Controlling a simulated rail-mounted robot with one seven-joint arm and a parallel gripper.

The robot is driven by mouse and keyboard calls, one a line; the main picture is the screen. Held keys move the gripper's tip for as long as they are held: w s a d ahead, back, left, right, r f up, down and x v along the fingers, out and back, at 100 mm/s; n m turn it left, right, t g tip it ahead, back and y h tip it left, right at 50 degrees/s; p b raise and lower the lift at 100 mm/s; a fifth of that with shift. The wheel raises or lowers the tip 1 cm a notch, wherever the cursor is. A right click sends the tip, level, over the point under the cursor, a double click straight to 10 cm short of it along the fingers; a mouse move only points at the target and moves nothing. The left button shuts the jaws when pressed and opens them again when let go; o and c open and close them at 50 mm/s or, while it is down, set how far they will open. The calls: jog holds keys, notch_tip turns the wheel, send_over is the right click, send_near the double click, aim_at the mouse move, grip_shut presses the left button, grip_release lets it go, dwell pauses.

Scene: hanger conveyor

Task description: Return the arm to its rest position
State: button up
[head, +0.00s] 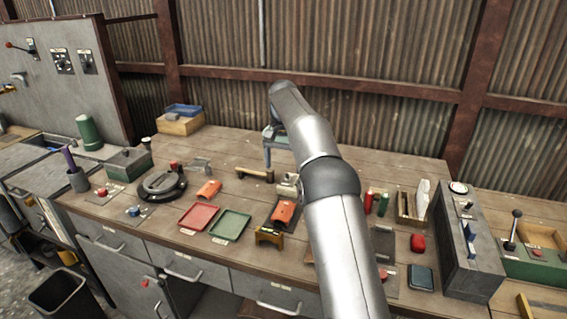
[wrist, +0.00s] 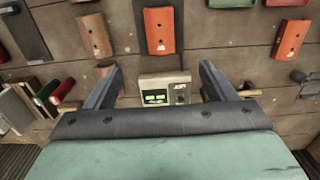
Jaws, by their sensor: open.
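My arm reaches up from the bottom right of the head view and out over the wooden workbench (head: 330,157). My gripper (head: 268,158) points down over the back middle of the bench, partly hidden behind my own arm. In the wrist view my gripper (wrist: 160,80) has its two dark fingers wide apart with nothing between them. Beyond the fingers lies a small beige box with a green-lit display (wrist: 165,90), apart from both fingers.
An orange piece (wrist: 159,32) lies on a dark plate. A red tray (head: 198,216) and a green tray (head: 230,225) sit at the front. A grey switch box (head: 470,250) stands at the right. A corrugated wall (head: 400,55) rises behind the bench.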

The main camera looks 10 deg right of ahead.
jog(key=s+r+n, duration=0.1)
jog(key=s+r, duration=0.1)
jog(key=s, duration=0.7)
jog(key=s+r+n, duration=0.2)
jog(key=s+r, duration=0.1)
jog(key=s, duration=0.6)
jog(key=s+f+n, duration=0.1)
jog(key=s+f, duration=0.2)
jog(key=s, duration=0.6)
jog(key=s+f+n, duration=0.1)
jog(key=s+f, duration=0.3)
jog(key=s, duration=0.5)
jog(key=s+f, duration=0.3)
jog(key=s, duration=0.6)
jog(key=shift+s+f+n+t, duration=0.2)
jog(key=shift+f+n+t, duration=0.1)
jog(key=shift+n+t, duration=0.1)
